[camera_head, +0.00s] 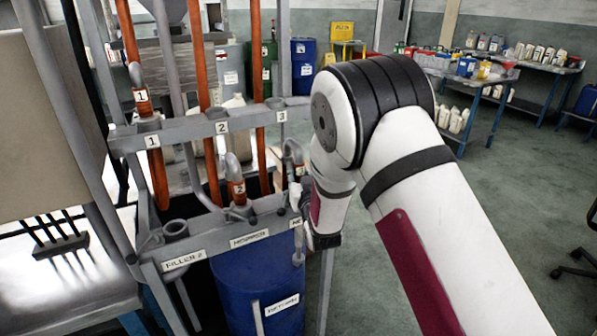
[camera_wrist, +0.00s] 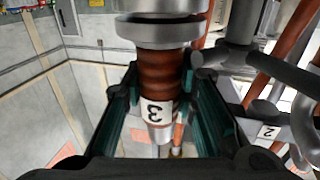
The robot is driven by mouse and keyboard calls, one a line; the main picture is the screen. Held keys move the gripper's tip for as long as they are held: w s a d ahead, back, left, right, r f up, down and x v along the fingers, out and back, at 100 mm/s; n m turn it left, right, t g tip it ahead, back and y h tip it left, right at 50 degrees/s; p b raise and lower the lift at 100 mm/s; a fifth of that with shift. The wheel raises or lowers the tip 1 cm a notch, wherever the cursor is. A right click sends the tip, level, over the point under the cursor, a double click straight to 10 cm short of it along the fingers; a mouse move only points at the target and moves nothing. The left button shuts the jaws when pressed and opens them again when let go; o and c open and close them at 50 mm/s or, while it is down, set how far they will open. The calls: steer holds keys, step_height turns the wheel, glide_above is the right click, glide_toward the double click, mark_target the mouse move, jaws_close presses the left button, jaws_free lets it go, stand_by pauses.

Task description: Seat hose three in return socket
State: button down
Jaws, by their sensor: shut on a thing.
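In the wrist view, hose three (camera_wrist: 158,75) has a ribbed orange-brown grip and a "3" label that shows upside down. My gripper (camera_wrist: 160,95) is shut on that grip, with a teal-lined finger on each side. Wide grey rings (camera_wrist: 158,32) lie at the grip's upper end in this picture; I cannot tell whether they belong to the hose or the socket. In the head view, hose three's grey bend (camera_head: 293,152) shows just left of my wrist, at the right end of the lower rail. My arm hides the return socket and most of its label there.
The lower rail (camera_head: 205,243) carries a filler socket (camera_head: 175,229) at left and hose two (camera_head: 237,188) near its middle. Hose one (camera_head: 141,97) stands at the upper rail (camera_head: 185,128). A blue drum (camera_head: 245,285) stands below.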

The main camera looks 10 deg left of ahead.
steer(key=c, duration=1.2)
jaws_free()
steer(key=shift+o, duration=0.7)
steer(key=shift+f, duration=0.1)
steer(key=shift+s, duration=0.1)
steer(key=shift+p+v, duration=1.1)
steer(key=shift+v, duration=1.3)
steer(key=shift+s+d, duration=0.1)
steer(key=shift+d, duration=0.05)
steer(key=p+v, duration=0.3)
steer(key=v, duration=0.3)
steer(key=shift+s, duration=0.35)
steer(key=shift+d, duration=0.1)
